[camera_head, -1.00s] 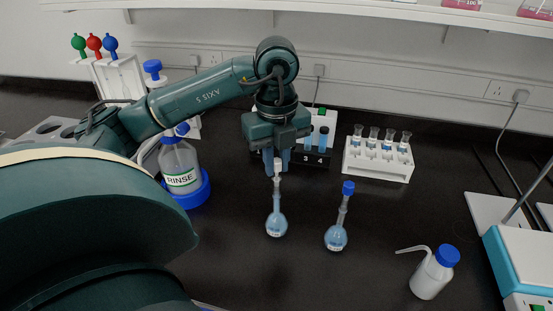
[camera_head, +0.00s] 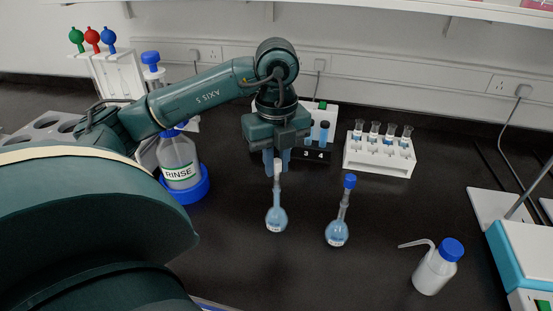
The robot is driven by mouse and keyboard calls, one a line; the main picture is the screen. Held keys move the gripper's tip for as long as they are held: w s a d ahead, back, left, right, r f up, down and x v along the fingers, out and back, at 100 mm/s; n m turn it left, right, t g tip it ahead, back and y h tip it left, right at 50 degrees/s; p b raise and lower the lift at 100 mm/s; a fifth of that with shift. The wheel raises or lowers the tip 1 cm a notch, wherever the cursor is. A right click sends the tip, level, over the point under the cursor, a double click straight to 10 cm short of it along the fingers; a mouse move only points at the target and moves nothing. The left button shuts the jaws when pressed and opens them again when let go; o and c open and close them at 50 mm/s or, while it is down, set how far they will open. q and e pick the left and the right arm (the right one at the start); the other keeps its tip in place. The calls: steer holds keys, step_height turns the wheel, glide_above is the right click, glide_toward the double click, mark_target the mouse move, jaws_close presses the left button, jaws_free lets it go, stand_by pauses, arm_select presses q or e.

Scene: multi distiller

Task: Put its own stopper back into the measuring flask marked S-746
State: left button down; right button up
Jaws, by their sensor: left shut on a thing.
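My left gripper (camera_head: 277,164) points down over the left measuring flask (camera_head: 276,218) and is shut on a small white stopper (camera_head: 277,167). The stopper is in line with the top of this flask's upright neck. I cannot tell whether it is seated or only at the mouth. The flask holds pale blue liquid in its round bulb. A second measuring flask (camera_head: 337,233), with a blue stopper (camera_head: 349,181), stands to the right and also holds pale blue liquid. The small labels on both flasks are too small to read. My right gripper is out of view.
A RINSE bottle (camera_head: 180,155) stands in a blue holder at the left. Behind are a numbered black block (camera_head: 318,156) and a white vial rack (camera_head: 380,158). A blue-capped wash bottle (camera_head: 434,272) stands front right. The bench between is clear.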

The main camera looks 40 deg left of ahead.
arm_select(q)
steer(key=shift+f, duration=0.15)
steer(key=c, duration=1.3)
jaws_free()
step_height(320, 180, up, 6)
steer(key=shift+f+p, duration=0.1)
steer(key=shift+p, duration=0.55)
step_height(320, 180, up, 8)
steer(key=p, duration=0.3)
steer(key=shift+f, duration=0.25)
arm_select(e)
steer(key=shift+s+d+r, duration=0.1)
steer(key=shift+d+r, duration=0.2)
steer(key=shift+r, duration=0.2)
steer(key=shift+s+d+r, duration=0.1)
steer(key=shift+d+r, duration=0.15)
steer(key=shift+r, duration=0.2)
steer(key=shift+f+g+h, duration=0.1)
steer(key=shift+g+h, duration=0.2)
